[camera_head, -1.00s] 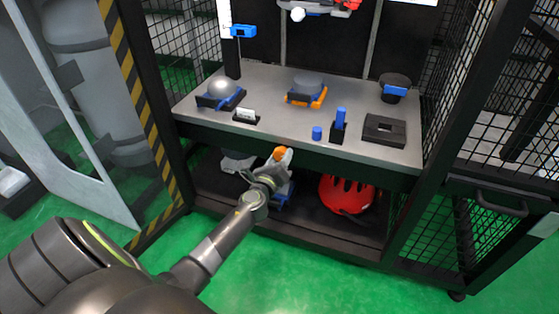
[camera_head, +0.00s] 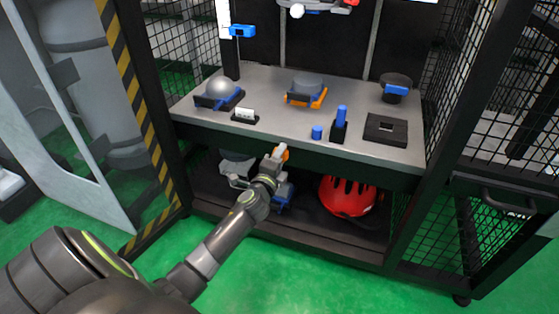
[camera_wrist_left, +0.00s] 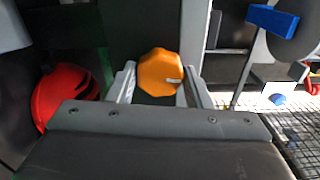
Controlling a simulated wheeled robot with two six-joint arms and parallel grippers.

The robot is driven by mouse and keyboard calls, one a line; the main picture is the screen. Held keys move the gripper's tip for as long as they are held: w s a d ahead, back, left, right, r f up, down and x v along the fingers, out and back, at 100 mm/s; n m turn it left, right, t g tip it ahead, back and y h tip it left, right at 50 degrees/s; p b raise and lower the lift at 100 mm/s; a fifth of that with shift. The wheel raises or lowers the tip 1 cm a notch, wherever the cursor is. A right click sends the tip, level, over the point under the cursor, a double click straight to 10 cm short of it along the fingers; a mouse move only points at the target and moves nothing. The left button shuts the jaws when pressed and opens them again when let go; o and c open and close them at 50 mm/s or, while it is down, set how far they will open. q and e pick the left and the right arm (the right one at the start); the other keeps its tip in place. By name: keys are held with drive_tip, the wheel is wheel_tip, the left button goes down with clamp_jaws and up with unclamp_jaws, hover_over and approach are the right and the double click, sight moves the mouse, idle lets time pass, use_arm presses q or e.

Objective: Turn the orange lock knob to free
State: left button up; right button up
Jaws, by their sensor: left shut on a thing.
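The orange lock knob (camera_head: 284,153) sits on the dark front edge of the bench, below the grey top. In the left wrist view the knob (camera_wrist_left: 160,72) is a lobed orange disc with a small pale mark at its right side. My left gripper (camera_head: 276,157) is at the knob, its arm reaching up from the lower left. In the left wrist view its two fingers (camera_wrist_left: 158,85) stand on either side of the knob, shut on it. The fingers hide part of the knob in the head view. My right gripper is not in view.
The grey bench top (camera_head: 270,95) holds several blue, black and orange fixtures. A red helmet (camera_head: 347,196) lies on the lower shelf, right of my left arm. A mesh door (camera_head: 480,230) with a handle is at the right. Green floor is open in front.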

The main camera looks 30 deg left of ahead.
use_arm(q)
drive_tip(key=shift+n, duration=0.7)
drive_tip(key=o, duration=1)
drive_tip(key=shift+c, duration=0.2)
drive_tip(key=p+v, duration=0.1)
drive_tip(key=v, duration=1.6)
drive_tip(key=shift+s+d+p, duration=0.15)
drive_tip(key=shift+s+p, duration=0.05)
drive_tip(key=shift+p, duration=0.15)
drive_tip(key=shift+r, duration=0.1)
